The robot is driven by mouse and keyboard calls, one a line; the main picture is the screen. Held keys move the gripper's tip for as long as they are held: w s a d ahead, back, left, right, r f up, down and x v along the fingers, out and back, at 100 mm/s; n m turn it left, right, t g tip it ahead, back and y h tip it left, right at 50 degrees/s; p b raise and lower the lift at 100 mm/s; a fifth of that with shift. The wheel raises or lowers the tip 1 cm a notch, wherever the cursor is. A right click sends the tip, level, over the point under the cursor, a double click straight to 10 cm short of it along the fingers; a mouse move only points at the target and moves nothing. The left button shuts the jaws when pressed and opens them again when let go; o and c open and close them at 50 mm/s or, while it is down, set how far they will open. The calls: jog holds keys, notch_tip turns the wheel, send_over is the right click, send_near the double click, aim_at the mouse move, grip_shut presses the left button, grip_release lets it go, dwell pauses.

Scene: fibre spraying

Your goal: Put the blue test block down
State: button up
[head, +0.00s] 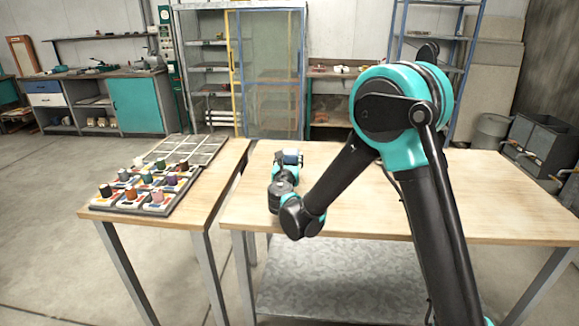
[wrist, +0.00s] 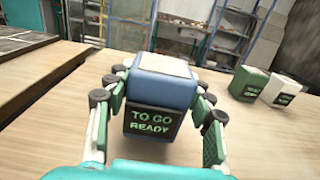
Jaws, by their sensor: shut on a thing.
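The blue test block (wrist: 163,92) has a pale top and a dark label reading "TO GO READY" in green letters. In the wrist view it sits between the fingers of my gripper (wrist: 158,98), which is shut on it from both sides. In the head view the block (head: 292,157) shows small at the end of my gripper (head: 287,167), over the left back part of the larger wooden table (head: 480,205). I cannot tell whether its underside touches the table.
A green block (wrist: 249,83) and a white block (wrist: 280,91) stand to the right in the wrist view. A smaller table (head: 215,172) on the left holds a tray of several coloured spools (head: 150,185) and an empty grid (head: 190,150). The larger table's right side is clear.

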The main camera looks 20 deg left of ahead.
jog(key=shift+f, duration=1.6)
jog(key=o, duration=1.7)
jog(key=shift+f, duration=0.1)
jog(key=shift+c, duration=0.2)
jog(key=v, duration=1.2)
